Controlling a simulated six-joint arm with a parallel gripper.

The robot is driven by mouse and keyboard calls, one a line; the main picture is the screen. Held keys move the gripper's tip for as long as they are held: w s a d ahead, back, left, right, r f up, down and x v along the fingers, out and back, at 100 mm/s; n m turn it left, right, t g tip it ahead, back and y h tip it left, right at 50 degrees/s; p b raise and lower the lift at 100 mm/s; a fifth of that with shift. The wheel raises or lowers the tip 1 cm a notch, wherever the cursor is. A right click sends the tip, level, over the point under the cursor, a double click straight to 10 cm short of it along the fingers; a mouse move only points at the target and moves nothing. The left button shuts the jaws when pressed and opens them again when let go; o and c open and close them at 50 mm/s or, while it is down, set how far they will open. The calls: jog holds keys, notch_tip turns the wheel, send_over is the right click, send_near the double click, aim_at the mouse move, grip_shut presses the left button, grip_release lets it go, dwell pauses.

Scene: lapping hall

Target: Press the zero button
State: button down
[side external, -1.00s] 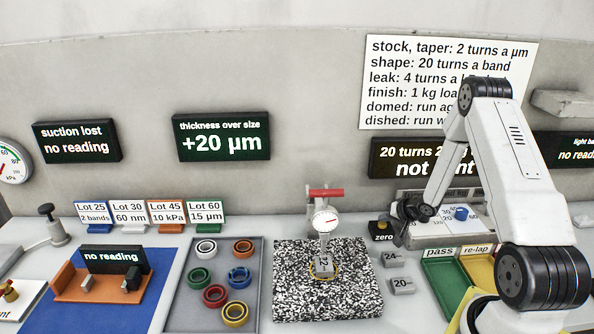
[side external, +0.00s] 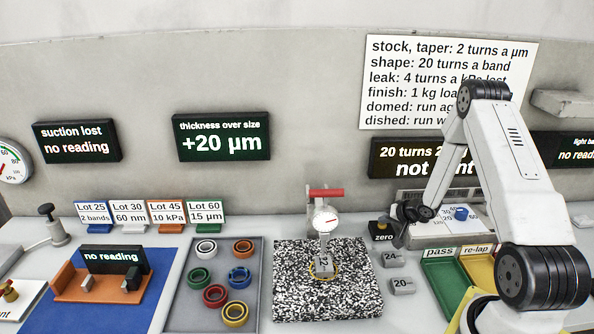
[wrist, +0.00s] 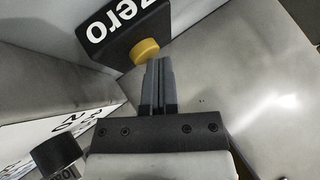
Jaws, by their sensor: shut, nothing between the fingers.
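The zero button is a small yellow cap (wrist: 145,49) on a black box (wrist: 112,22) lettered "zero" in white. In the side external view the box (side external: 381,231) stands right of the speckled plate. My gripper (wrist: 158,62) is shut and empty, its two grey fingers side by side. In the wrist view its tips are right beside the yellow cap, at its lower edge; I cannot tell whether they touch. In the side external view my gripper (side external: 400,240) is just right of the box, partly hard to make out.
A dial gauge (side external: 325,221) stands on the speckled plate (side external: 355,290). Two grey blocks marked 24 (side external: 393,259) and 20 (side external: 403,286) lie in front of the box. The green pass tray (side external: 440,285) is to the right. A thickness display (side external: 221,137) reads +20 µm.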

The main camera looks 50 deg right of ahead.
aim_at(384, 226)
jog(key=shift+f, duration=0.15)
dwell(0.4)
jog(key=shift+r, duration=0.9)
jog(key=shift+r, duration=0.1)
jog(key=shift+r, duration=2.45)
